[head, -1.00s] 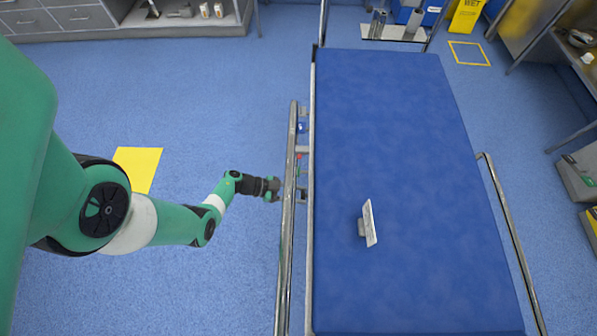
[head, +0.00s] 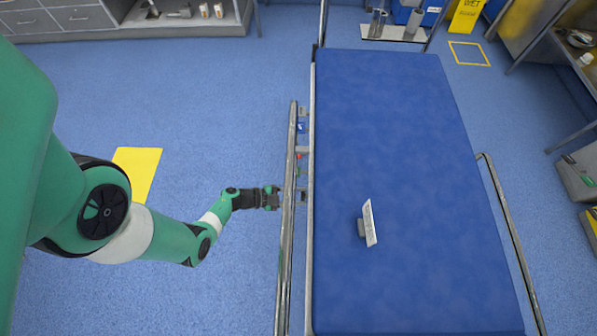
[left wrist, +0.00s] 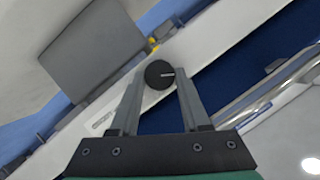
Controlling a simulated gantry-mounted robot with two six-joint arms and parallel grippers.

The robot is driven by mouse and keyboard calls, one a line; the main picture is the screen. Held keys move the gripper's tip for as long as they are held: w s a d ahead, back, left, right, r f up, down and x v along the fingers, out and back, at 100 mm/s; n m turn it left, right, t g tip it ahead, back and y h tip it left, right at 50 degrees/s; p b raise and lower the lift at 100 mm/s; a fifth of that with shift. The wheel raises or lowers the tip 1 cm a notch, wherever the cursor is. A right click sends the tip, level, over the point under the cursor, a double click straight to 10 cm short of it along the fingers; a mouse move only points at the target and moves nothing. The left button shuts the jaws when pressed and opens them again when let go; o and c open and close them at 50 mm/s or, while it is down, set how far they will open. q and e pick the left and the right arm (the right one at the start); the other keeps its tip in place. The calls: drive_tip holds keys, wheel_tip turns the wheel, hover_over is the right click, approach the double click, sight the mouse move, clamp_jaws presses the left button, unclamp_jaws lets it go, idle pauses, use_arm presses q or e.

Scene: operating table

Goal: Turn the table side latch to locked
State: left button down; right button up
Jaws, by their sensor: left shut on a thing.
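The latch knob (left wrist: 159,74) is a round black disc with a white line, on the table's side. In the left wrist view its white line points to the right. My left gripper (left wrist: 160,90) is shut on the knob, one finger on each side of it. In the head view my left gripper (head: 275,198) is at the left side rail, and the knob cannot be made out there. My right gripper is not in view.
The blue operating table (head: 400,130) fills the middle. A metal side rail (head: 287,240) runs along its left edge, close to my gripper. A small white panel (head: 369,223) stands on the mattress. The floor (head: 200,100) left of the table is mostly clear.

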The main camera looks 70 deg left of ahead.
use_arm(q)
drive_tip(key=shift+d+f+m+t+y+b, duration=0.15)
drive_tip(key=shift+m+t+y+b, duration=0.4)
drive_tip(key=shift+m, duration=0.9)
drive_tip(key=shift+f+m+t+y+b, duration=0.1)
drive_tip(key=shift+m+t+y+b, duration=0.15)
drive_tip(key=shift+m+t+b, duration=0.85)
drive_tip(key=shift+d+f+m+t+y+b, duration=0.15)
drive_tip(key=shift+m+t+y, duration=0.2)
drive_tip(key=shift+m, duration=1.5)
drive_tip(key=shift+c, duration=1.9)
unclamp_jaws()
drive_tip(key=shift+s, duration=0.1)
